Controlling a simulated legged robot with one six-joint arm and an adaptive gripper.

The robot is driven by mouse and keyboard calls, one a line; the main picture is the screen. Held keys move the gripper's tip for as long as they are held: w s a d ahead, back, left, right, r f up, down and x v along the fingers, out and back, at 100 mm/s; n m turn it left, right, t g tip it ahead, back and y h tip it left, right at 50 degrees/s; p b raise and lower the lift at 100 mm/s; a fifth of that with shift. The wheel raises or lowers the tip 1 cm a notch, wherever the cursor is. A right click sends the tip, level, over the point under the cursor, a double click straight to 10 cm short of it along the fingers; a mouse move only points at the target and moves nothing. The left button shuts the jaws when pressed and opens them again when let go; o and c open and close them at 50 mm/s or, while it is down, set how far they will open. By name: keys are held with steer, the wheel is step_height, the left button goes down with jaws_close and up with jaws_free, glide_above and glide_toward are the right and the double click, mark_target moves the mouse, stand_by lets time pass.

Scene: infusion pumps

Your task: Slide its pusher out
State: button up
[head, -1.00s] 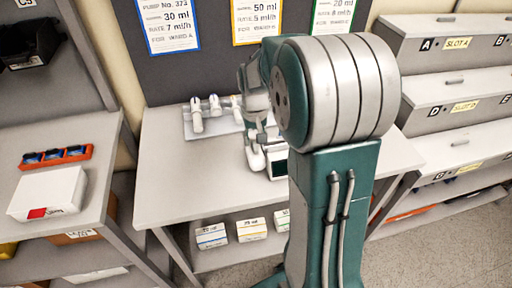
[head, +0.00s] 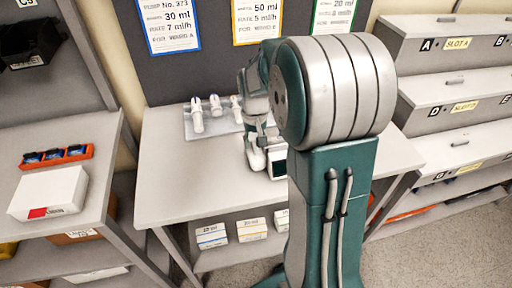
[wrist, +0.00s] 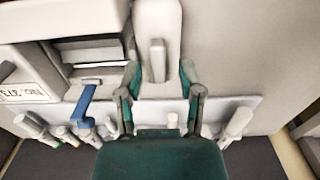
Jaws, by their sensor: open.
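The infusion pump (wrist: 30,65) lies at the left in the wrist view, with a label reading No. 373, an open-looking recess and a blue lever (wrist: 84,102). In the head view its dark screen (head: 280,168) shows on the table, partly behind my arm. A pale pusher block (wrist: 158,25) with a raised grip (wrist: 157,60) extends beside the pump in the wrist view. My gripper (wrist: 158,78) is open, its fingers on either side of the raised grip. Contact cannot be told. In the head view my gripper (head: 256,155) is low beside the pump.
A tray (head: 205,133) holding several syringes (head: 197,114) lies at the back of the table (head: 180,185). Small boxes (head: 212,236) stand on the shelf below. A white box (head: 48,193) and an orange rack (head: 56,156) are on the left shelf. The table's front left is clear.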

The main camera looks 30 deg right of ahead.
steer(key=c, duration=0.6)
steer(key=shift+a, duration=0.1)
steer(key=shift+w+a, duration=0.35)
steer(key=shift+a, duration=0.85)
steer(key=shift+w+a, duration=0.3)
steer(key=shift+a, duration=0.85)
steer(key=shift+w+a, duration=0.35)
steer(key=shift+a, duration=0.85)
steer(key=shift+w+a, duration=0.1)
steer(key=shift+a, duration=0.2)
steer(key=o, duration=0.6)
step_height(320, 180, up, 7)
